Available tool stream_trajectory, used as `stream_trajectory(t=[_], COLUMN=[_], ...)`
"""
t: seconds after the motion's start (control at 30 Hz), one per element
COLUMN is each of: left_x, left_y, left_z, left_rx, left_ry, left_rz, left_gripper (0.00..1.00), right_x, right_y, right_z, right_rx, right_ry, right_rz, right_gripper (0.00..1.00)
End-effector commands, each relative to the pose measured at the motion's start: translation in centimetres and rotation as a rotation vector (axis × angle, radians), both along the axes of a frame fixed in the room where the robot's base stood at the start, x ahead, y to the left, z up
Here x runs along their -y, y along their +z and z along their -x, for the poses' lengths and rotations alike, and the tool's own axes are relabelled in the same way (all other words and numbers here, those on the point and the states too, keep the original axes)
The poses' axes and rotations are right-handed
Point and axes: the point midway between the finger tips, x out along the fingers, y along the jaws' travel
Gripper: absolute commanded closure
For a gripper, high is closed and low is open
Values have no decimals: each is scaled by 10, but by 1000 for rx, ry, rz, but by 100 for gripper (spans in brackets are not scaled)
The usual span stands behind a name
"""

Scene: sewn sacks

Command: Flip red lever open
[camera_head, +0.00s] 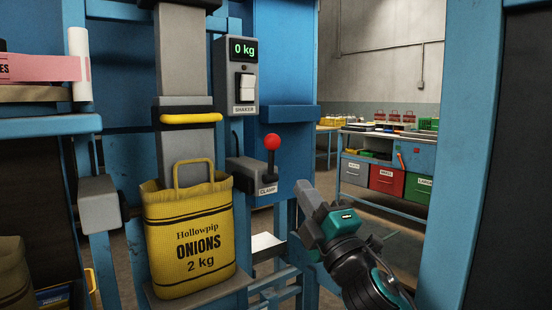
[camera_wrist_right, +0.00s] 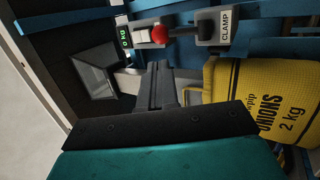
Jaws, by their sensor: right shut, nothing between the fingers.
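The red lever is a red ball knob (camera_head: 272,142) on a dark stem that stands up from a grey block labelled CLAMP (camera_head: 252,172). In the right wrist view the picture is turned sideways, with the red knob (camera_wrist_right: 160,34) and the CLAMP block (camera_wrist_right: 222,27) near the top. My right gripper (camera_head: 306,192) is shut and empty, to the right of and below the knob in the head view, apart from the lever. Its closed fingers (camera_wrist_right: 161,72) point toward the lever in the wrist view. My left gripper is not in view.
A yellow onion sack (camera_head: 188,235) stands left of the clamp, below a yellow bar (camera_head: 190,118). A 0 kg display (camera_head: 242,49) and a SHAKER switch (camera_head: 245,87) sit above the lever. A blue post (camera_head: 465,150) rises at right. A bench with bins (camera_head: 388,179) stands behind.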

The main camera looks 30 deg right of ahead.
Motion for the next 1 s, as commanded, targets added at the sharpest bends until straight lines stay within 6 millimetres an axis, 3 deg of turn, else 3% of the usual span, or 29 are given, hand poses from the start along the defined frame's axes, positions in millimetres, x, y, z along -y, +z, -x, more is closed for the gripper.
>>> stream_trajectory(t=[0.5,0.7,1.0], left_x=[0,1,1], left_y=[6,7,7], left_z=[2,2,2], left_rx=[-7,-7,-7], left_ry=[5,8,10], left_rz=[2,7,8], left_gripper=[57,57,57], right_x=[7,8,9], right_y=[42,49,52], right_z=[-74,-90,-95], right_rx=[-1,-3,-4], right_ry=[1,2,2], right_rz=[-3,-3,-4], right_gripper=[100,100,100])
